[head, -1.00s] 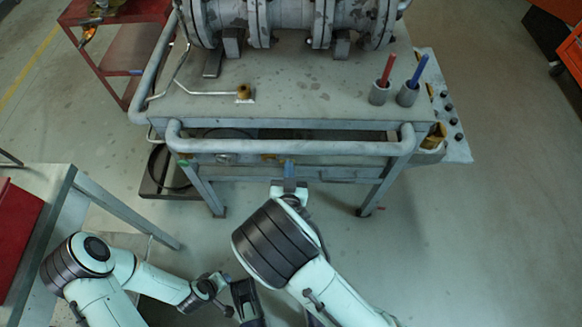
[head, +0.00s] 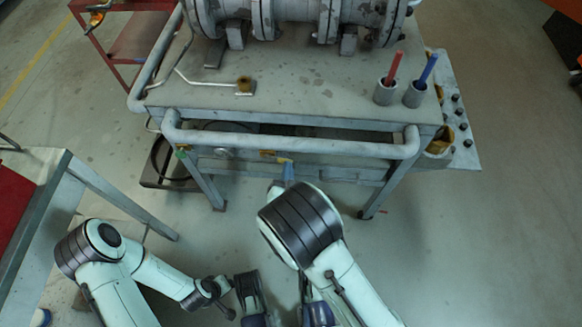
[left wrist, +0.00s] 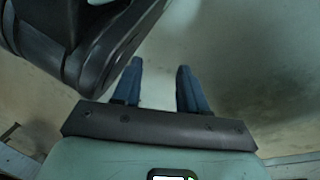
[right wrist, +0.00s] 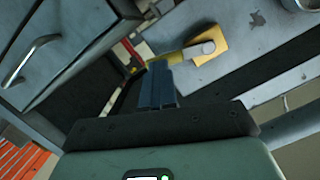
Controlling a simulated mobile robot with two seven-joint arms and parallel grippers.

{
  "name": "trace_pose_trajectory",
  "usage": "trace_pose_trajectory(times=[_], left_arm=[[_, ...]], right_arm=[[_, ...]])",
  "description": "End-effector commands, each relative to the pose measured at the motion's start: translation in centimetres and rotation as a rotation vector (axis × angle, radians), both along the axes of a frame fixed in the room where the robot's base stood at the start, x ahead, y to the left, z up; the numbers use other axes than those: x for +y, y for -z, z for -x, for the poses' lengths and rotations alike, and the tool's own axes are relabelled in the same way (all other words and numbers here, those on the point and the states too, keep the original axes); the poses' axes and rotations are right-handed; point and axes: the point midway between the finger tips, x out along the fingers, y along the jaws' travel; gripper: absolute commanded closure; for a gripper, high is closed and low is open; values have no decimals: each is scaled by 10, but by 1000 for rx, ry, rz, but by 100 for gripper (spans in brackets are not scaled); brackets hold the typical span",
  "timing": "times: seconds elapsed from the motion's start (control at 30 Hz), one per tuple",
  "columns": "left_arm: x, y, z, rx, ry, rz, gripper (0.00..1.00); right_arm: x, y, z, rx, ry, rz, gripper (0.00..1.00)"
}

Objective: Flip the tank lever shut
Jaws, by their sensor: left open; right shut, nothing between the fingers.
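No tank lever stands out for certain. In the right wrist view a small grey rounded piece (right wrist: 203,49) lies against a yellow plate (right wrist: 212,44), just beyond my right fingertips; I cannot tell if it is the lever. My right gripper (right wrist: 158,68) is shut and empty. My left gripper (left wrist: 158,68) is open and empty over bare floor in the left wrist view, with a dark arm part close by.
The grey workbench (head: 300,90) carries a large flanged pipe valve (head: 290,12) and two cups with a red handle (head: 394,66) and a blue handle (head: 428,69). A tubular rail (head: 290,142) runs along its front. Another table (head: 62,195) stands left. Floor at right is clear.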

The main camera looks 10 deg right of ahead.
Motion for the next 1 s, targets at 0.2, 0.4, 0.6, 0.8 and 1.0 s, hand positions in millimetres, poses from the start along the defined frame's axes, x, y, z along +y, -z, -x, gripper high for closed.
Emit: trace_pose_trajectory(times=[0.2, 0.4, 0.6, 0.8, 1.0], left_arm=[[1, 6, 8, 25, -3, 0, 57], [2, 8, 10, 34, -4, 2, 57], [2, 9, 12, 41, -4, 2, 57], [2, 10, 14, 45, -4, 3, 57], [2, 11, 14, 47, -4, 2, 57]], right_arm=[[-1, 11, -1, 1, 7, 5, 100], [2, 17, -2, 1, 6, 5, 100], [5, 25, -3, 2, 6, 7, 100], [10, 33, -4, 3, 7, 6, 100], [17, 41, -6, 3, 8, 8, 100]])
